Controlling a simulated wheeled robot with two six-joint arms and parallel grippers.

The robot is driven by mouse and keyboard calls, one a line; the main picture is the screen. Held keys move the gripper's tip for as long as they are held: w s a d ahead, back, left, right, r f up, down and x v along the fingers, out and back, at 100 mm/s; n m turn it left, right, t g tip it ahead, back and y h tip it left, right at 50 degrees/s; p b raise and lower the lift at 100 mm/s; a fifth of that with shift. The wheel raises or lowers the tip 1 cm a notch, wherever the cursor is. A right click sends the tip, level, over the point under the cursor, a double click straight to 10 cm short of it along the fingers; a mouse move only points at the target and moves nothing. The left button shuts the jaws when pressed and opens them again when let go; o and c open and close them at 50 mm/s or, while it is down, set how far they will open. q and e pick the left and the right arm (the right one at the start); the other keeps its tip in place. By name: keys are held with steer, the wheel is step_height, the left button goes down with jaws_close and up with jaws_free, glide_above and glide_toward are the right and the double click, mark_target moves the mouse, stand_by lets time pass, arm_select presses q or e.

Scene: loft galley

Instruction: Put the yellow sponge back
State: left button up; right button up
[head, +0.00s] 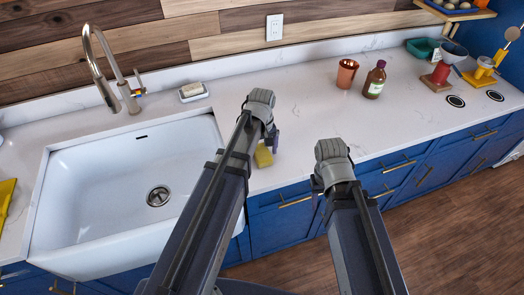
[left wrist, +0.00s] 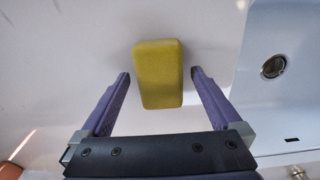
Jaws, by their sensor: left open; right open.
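The yellow sponge (head: 263,156) lies on the white counter, just right of the sink and partly hidden by my left gripper (head: 268,138) in the head view. In the left wrist view the sponge (left wrist: 158,75) shows as an upright rectangle between the two open fingers of my left gripper (left wrist: 160,75), with a gap on each side. My right gripper (head: 333,170) is over the counter's front edge, right of the sponge, empty; its fingers are mostly hidden.
The white sink (head: 100,195) with its tap (head: 125,95) is at left. A small dish with a pale bar (head: 193,92) sits behind it. A copper cup (head: 346,73), a brown bottle (head: 375,80) and a teal bin (head: 422,48) stand at the back right. The counter between is clear.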

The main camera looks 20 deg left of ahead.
mark_target(262, 152)
arm_select(q)
step_height(262, 152, up, 11)
steer(key=p, duration=1.1)
steer(key=s+d+m+y, duration=0.1)
steer(key=s+d+m, duration=0.9)
steer(key=s, duration=0.4)
steer(key=shift+d+r+m, duration=0.2)
steer(key=shift+m, duration=0.1)
steer(key=shift+s, duration=0.1)
step_height(262, 152, down, 8)
steer(key=b, duration=0.8)
